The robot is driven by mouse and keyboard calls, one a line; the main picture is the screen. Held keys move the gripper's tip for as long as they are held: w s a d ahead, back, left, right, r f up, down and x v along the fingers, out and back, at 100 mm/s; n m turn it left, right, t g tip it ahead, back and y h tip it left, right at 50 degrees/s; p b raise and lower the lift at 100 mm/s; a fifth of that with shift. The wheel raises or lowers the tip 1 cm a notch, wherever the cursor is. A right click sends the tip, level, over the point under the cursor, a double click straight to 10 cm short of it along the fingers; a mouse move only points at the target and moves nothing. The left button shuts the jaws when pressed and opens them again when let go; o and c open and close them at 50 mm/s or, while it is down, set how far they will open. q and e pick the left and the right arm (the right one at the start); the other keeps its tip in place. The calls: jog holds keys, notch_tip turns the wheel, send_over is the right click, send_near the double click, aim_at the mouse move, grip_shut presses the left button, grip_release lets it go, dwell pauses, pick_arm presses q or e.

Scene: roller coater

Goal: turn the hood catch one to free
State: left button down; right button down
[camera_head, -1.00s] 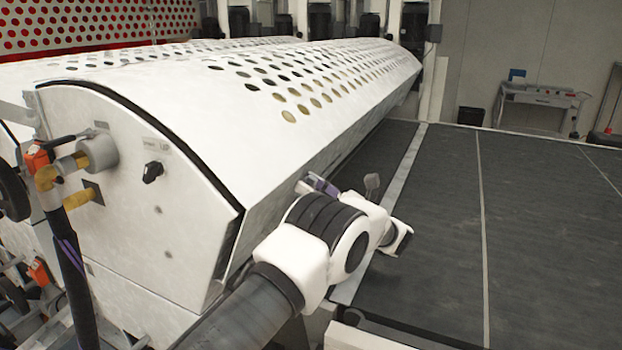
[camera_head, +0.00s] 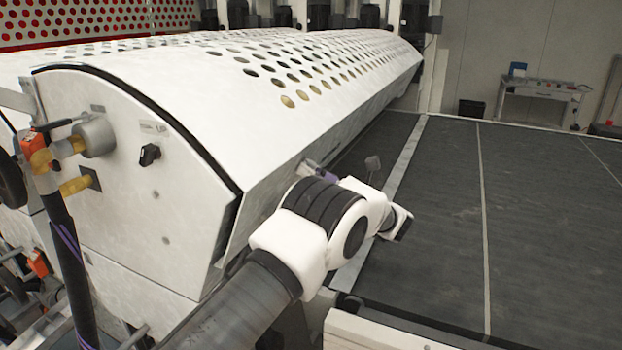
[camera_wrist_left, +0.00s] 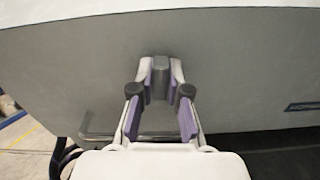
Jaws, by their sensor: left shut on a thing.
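The white perforated hood (camera_head: 215,110) spans the machine, with its side face toward me in the head view. My left gripper (camera_head: 312,168) is at the hood's lower front edge, largely hidden behind my wrist. In the left wrist view, the gripper (camera_wrist_left: 160,72) with purple-lined fingers is shut on a small grey catch (camera_wrist_left: 160,88) on the hood's grey face (camera_wrist_left: 85,60). The catch stands upright between the fingertips. Its markings are not visible. My right gripper is not in view.
A dark flat belt (camera_head: 450,200) lies right of the hood and is clear. A small table (camera_head: 545,88) stands at the back right.

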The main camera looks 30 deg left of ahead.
pick_arm(q)
jog(key=m+b, duration=0.2)
jog(key=b, duration=0.1)
jog(key=m+b, duration=0.1)
jog(key=b, duration=0.1)
jog(key=m+b, duration=0.2)
jog(key=b, duration=0.1)
jog(key=shift+f+m+b, duration=0.3)
jog(key=shift+f+b, duration=0.05)
jog(key=shift+r+m+b, duration=0.1)
jog(key=shift+m+b, duration=0.7)
jog(key=shift+m, duration=0.1)
jog(key=shift+r+m+b, duration=0.1)
jog(key=shift+m+b, duration=0.4)
jog(key=shift+m, duration=0.4)
jog(key=m, duration=0.2)
jog(key=shift+r+m+b, duration=0.1)
jog(key=shift+m+b, duration=0.3)
jog(key=m, duration=0.4)
jog(key=shift+r+m, duration=0.1)
jog(key=shift+m, duration=0.2)
jog(key=c, duration=1.1)
grip_release()
jog(key=shift+s+a, duration=0.1)
jog(key=shift+c, duration=0.2)
